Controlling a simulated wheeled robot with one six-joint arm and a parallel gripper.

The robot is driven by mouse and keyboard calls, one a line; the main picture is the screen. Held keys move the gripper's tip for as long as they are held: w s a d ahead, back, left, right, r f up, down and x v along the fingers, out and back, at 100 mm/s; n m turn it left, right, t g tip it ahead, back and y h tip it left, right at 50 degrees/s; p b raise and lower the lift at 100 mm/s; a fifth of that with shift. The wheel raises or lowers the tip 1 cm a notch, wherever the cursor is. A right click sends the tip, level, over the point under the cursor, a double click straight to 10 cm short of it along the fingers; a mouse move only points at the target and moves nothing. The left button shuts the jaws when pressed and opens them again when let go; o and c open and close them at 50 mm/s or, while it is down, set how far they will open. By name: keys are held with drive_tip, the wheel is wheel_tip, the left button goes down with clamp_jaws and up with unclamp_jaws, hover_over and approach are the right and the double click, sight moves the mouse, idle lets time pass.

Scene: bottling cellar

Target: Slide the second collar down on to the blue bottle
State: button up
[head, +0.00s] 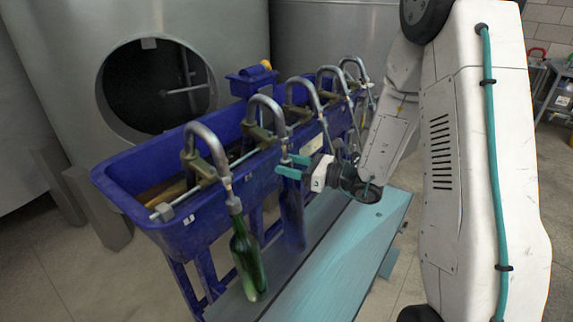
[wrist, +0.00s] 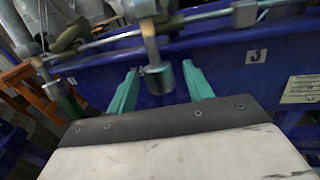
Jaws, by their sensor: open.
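The blue bottle (head: 292,215) stands upright under the second spout from the front, dark against the blue trough. The second spout's grey collar (wrist: 158,78) hangs at the spout's lower end, between my teal fingers in the wrist view. My gripper (head: 288,165) is open, its fingers level with the collar, one on each side; it also shows in the wrist view (wrist: 160,84). Gaps show on both sides of the collar, so the fingers are apart from it. The bottle's mouth is hidden behind my gripper and fingers.
The blue trough (head: 165,235) runs behind the spouts, with several more spouts farther back. A teal bench (head: 340,245) lies below my arm, mostly clear.

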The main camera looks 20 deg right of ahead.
drive_tip(key=v, duration=0.6)
drive_tip(key=shift+s, duration=0.15)
drive_tip(key=shift+d, duration=0.15)
drive_tip(key=s+a+r+n+g+h, duration=0.1)
drive_tip(key=s+a+n+g, duration=0.3)
drive_tip(key=s+n+g, duration=0.35)
drive_tip(key=s+a+r+n+g, duration=0.1)
drive_tip(key=s+a+n+g, duration=0.3)
drive_tip(key=s+n+g, duration=0.35)
drive_tip(key=s+d+r+n+t+h, duration=0.2)
drive_tip(key=s+r+n+h, duration=0.3)
drive_tip(key=s+n+h, duration=0.1)
drive_tip(key=s+d+r+n+t+h, duration=0.1)
drive_tip(key=s+d+r+n+h, duration=0.2)
drive_tip(key=s+r+n+h, duration=0.3)
drive_tip(key=shift+s+t, duration=0.4)
drive_tip(key=shift+s, duration=0.55)
drive_tip(key=shift+d, duration=0.1)
